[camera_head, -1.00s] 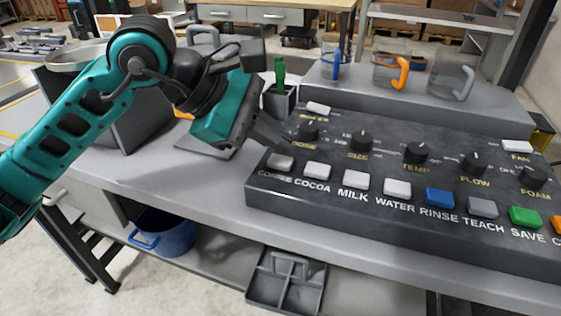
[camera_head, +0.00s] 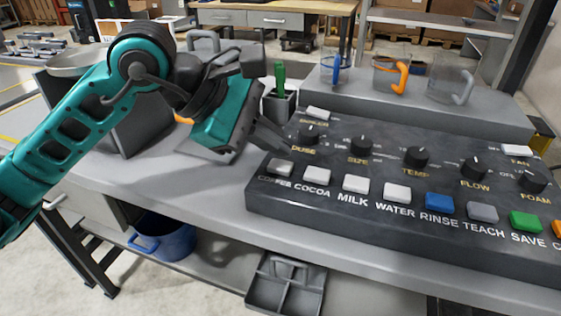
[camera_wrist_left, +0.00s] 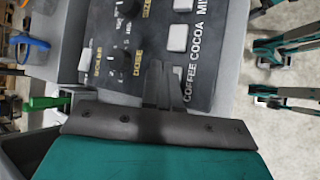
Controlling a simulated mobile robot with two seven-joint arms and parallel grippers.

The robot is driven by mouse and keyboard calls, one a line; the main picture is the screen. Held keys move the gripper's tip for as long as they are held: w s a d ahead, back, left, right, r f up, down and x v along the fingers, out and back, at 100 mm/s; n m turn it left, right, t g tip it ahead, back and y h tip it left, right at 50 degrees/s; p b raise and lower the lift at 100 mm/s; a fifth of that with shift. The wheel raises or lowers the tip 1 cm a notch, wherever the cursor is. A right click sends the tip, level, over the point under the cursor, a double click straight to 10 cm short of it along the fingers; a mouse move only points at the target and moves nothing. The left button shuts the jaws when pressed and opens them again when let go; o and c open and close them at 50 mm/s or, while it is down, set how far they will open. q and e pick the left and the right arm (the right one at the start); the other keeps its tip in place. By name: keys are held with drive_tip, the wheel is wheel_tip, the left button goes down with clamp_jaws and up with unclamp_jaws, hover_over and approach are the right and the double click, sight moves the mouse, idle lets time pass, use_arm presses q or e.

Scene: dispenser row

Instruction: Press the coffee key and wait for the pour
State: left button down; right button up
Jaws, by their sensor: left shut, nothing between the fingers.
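The coffee key (camera_head: 280,167) is the light grey key at the left end of the front row on the dark sloped panel (camera_head: 400,227). Its label COFFEE shows below it. My left gripper (camera_head: 282,148) is shut and empty, with its fingertips just behind and above the coffee key; I cannot tell whether they touch the panel. In the left wrist view the shut fingers (camera_wrist_left: 162,82) cover most of the coffee key beside its label, and the cocoa key (camera_wrist_left: 177,37) shows clear of them. No pour is visible. My right gripper is not in view.
The cocoa key is right beside the coffee key, and knobs such as the dose knob (camera_head: 309,133) stand behind. A grey holder with a green-handled tool (camera_head: 280,80) is near my wrist. Clear mugs with blue, orange (camera_head: 403,76) and grey handles stand on the rear ledge.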

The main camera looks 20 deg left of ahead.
sight(274, 166)
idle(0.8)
use_arm(q)
drive_tip(key=shift+f+b, duration=0.45)
drive_tip(key=shift+b, duration=0.2)
drive_tip(key=shift+f+b, duration=0.5)
drive_tip(key=shift+b, duration=0.05)
idle(0.5)
drive_tip(key=shift+r, duration=0.1)
drive_tip(key=shift+r+p, duration=0.55)
drive_tip(key=shift+r, duration=0.3)
drive_tip(key=shift+r+p, duration=1.7)
drive_tip(key=shift+r, duration=0.85)
